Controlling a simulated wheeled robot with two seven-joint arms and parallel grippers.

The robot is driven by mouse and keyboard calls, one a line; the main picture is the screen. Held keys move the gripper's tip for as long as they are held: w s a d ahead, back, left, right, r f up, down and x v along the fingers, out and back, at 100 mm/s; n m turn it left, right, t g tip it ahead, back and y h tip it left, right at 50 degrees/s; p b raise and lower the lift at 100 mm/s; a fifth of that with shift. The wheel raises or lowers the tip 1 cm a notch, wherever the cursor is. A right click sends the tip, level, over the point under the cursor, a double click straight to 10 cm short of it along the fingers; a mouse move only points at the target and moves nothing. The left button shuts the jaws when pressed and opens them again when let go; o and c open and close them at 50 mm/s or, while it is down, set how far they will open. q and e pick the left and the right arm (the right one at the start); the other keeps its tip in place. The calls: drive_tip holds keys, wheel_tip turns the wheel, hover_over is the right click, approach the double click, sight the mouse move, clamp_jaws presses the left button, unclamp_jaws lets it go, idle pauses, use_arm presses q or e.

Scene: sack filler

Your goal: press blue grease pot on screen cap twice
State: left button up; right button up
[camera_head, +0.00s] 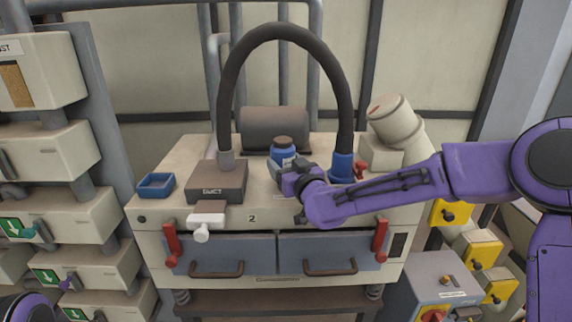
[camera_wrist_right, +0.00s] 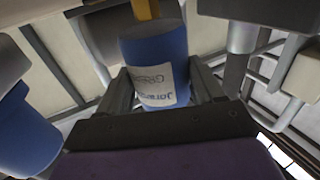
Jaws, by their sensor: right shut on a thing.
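The blue grease pot (camera_head: 283,155) has a white label and a dark brown top. It stands out above the machine's top, left of the blue hose collar. My right gripper (camera_head: 295,176) is shut on the pot from the right. In the right wrist view the pot (camera_wrist_right: 157,65) sits between the two fingers, its label facing the camera. The pot looks upright; whether its base touches the surface is hidden by the gripper. I cannot tell which part is the screen cap. Only a bit of my left arm shows at the lower left; its gripper is out of view.
A black hose (camera_head: 283,32) arches over the machine from a dark "DUCT" box (camera_head: 217,183) to a blue collar (camera_head: 342,166). A dark cylinder (camera_head: 274,124) lies behind the pot. A blue tray (camera_head: 156,185) sits at the left. Red levers (camera_head: 380,238) are on the front.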

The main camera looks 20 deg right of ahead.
sight(287, 144)
drive_tip(key=shift+f+b, duration=0.6)
drive_tip(key=shift+f, duration=0.15)
drive_tip(key=shift+r, duration=0.15)
drive_tip(key=shift+r+p, duration=0.75)
drive_tip(key=shift+r, duration=0.05)
idle(0.4)
drive_tip(key=shift+r, duration=2.5)
